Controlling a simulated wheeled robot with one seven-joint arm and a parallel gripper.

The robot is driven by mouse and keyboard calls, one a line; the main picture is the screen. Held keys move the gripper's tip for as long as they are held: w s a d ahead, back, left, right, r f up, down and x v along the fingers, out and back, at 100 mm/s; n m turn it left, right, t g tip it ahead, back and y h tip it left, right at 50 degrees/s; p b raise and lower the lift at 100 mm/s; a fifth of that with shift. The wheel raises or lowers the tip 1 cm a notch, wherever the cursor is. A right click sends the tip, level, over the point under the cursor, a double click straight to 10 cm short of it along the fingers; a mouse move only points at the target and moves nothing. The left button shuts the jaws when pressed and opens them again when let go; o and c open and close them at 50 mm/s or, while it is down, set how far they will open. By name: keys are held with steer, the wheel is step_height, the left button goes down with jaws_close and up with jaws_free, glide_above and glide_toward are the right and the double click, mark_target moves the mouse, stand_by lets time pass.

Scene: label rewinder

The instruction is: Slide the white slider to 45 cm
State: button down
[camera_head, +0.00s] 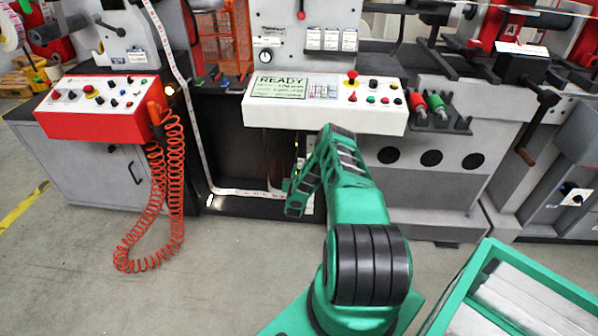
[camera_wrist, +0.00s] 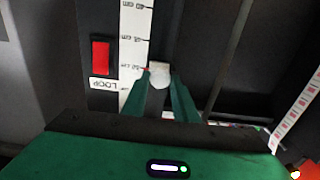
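The white slider (camera_wrist: 160,76) is a round knob on a dark vertical panel in the wrist view. It sits beside a white scale strip (camera_wrist: 134,50), and a small red pointer at its left is near the 50 cm mark. The 45 cm mark lies above it on the strip, and 40 cm is at the top. My gripper (camera_wrist: 160,80) has its green fingertips on both sides of the knob, with no clear gap left. In the head view my gripper (camera_head: 298,193) is low at the dark recess, and the slider cannot be made out there.
A red switch (camera_wrist: 101,55) with a LOOP label is left of the scale. A metal rod (camera_wrist: 230,55) and a printed label web (camera_wrist: 298,110) are to the right. Above my arm is a control panel (camera_head: 333,118) reading READY. A green-rimmed crate (camera_head: 540,278) stands front right.

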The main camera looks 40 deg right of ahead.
step_height(320, 180, down, 5)
steer(key=shift+w+r, duration=0.1)
stand_by(0.3)
steer(key=shift+a, duration=0.1)
steer(key=c, duration=1.4)
jaws_free()
steer(key=shift+c, duration=0.2)
steer(key=v, duration=1)
steer(key=shift+s+a, duration=0.2)
steer(key=shift+a, duration=0.05)
